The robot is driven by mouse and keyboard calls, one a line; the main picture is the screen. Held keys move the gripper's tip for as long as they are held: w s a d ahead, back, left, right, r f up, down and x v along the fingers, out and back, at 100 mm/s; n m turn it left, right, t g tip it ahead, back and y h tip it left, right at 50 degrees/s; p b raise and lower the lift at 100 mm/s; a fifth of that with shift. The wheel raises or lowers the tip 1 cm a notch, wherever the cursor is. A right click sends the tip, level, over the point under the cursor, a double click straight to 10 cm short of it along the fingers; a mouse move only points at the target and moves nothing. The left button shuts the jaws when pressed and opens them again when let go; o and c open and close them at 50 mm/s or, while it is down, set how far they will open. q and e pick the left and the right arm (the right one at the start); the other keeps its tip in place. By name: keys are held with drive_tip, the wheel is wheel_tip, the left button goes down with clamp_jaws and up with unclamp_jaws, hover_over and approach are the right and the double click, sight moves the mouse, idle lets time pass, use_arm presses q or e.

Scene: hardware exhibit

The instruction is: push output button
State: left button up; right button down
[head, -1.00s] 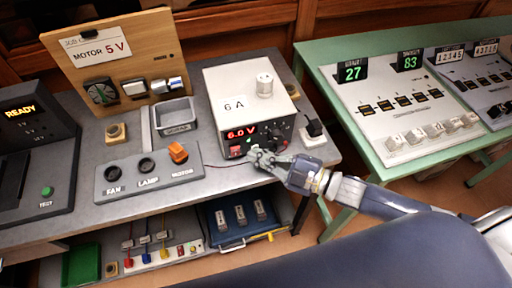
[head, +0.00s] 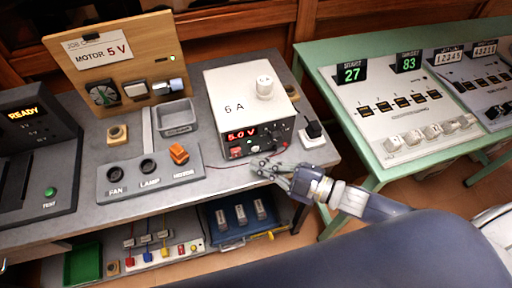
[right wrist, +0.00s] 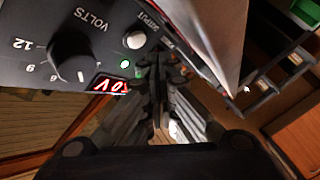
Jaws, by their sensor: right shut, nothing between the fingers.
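The power supply (head: 235,100) is a pale box on the grey bench with a black front panel. My right gripper (head: 260,167) is shut and empty, just in front of the panel's lower edge. My left gripper is not in view.
A switch panel (head: 150,175) with an orange rocker lies left of the supply. A green table (head: 375,165) with a counter console stands at right. A black plug (head: 313,129) sits beside the supply.

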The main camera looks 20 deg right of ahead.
drive_tip(key=s+p, duration=0.1)
drive_tip(key=s, duration=0.4)
drive_tip(key=shift+r+p, duration=0.1)
drive_tip(key=shift+p, duration=0.3)
drive_tip(key=shift+d, duration=0.15)
